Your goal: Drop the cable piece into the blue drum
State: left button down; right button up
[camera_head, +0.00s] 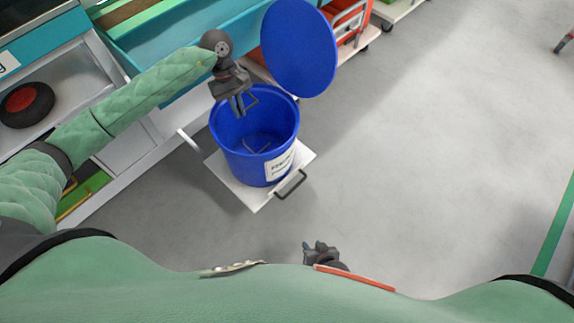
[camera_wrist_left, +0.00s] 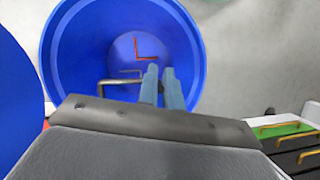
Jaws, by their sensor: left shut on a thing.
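The blue drum (camera_head: 230,155) stands open on a small white cart. My left gripper (camera_head: 238,106) is over the drum's mouth, pointing down, its fingers close together on a thin grey bent cable piece (camera_head: 252,94). In the left wrist view the cable piece (camera_wrist_left: 122,82) sticks out to the left of the fingers (camera_wrist_left: 163,84), over the drum (camera_wrist_left: 58,60). A red L-shaped piece (camera_wrist_left: 138,56) and a thin grey piece lie inside on the drum's bottom. My right gripper (camera_head: 320,254) is low at the front of my body; its fingers are not clear.
The blue lid (camera_head: 300,45) stands raised behind the drum. The white cart (camera_head: 240,190) has a dark handle. A workbench with a black and red reel (camera_head: 27,104) is at the left. The grey floor at the right is clear.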

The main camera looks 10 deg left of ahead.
pick_arm(q)
jog(key=shift+f, duration=2.7)
jog(key=c, duration=1.5)
grip_release()
jog(key=shift+r, duration=0.1)
jog(key=shift+s+d+r+b, duration=0.2)
jog(key=shift+s+d+r, duration=0.25)
jog(key=shift+d+r, duration=1.4)
jog(key=shift+s+d+r+b, duration=0.15)
jog(key=shift+s+d+r, duration=0.3)
jog(key=shift+d+r, duration=1.4)
jog(key=shift+s+d+r+b, duration=0.2)
jog(key=shift+s+d+r, duration=0.25)
jog(key=shift+d+r, duration=1.4)
jog(key=shift+d+f, duration=0.15)
